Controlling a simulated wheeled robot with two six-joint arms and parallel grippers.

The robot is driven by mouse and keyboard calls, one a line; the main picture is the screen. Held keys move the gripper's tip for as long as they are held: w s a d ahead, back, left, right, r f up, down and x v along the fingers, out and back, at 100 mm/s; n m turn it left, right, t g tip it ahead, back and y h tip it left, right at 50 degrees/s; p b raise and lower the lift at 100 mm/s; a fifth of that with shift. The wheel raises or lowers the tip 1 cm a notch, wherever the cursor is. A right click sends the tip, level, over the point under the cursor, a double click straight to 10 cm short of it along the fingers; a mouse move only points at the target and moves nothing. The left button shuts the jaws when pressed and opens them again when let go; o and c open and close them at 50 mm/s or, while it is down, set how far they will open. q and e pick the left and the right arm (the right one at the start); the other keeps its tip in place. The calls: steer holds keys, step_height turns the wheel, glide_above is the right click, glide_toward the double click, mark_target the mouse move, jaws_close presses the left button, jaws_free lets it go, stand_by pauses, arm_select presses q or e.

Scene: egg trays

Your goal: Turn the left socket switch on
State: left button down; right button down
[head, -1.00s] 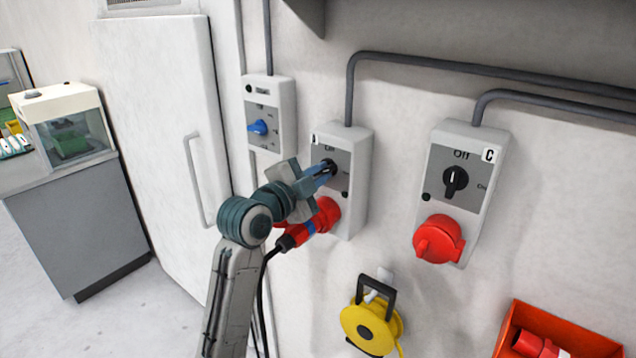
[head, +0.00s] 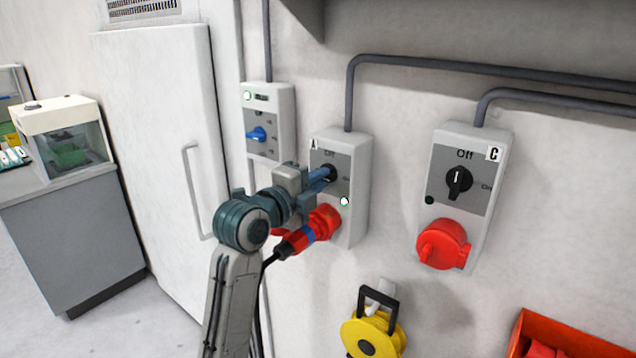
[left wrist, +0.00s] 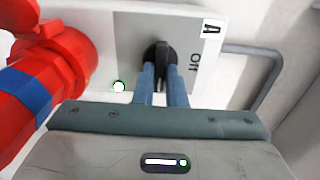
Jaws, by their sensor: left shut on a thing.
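The left socket box, marked A (head: 355,155), is on the wall with a dark rotary switch and a red plug (head: 318,222) in its lower socket. My left gripper (head: 330,173) is shut on the switch knob. In the left wrist view the two blue fingers (left wrist: 161,82) grip the black knob (left wrist: 160,50) from both sides. The knob's bar points away from the "Off" label, at about a right angle to it. The indicator light (head: 344,202) on box A is lit, and it shows bright in the left wrist view (left wrist: 119,86). My right gripper is not seen.
Socket box C (head: 499,185) on the right has its knob at "Off" and a red cap (head: 442,244). A switch box with a blue knob (head: 256,134) is at upper left. A yellow cable reel (head: 372,334) and an orange bin (head: 575,328) are below.

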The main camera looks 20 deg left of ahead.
arm_select(q)
steer(key=shift+f, duration=0.1)
steer(key=c, duration=1.5)
jaws_free()
steer(key=b+v, duration=0.2)
steer(key=v, duration=0.7)
steer(key=shift+b, duration=0.4)
steer(key=shift+v, duration=0.95)
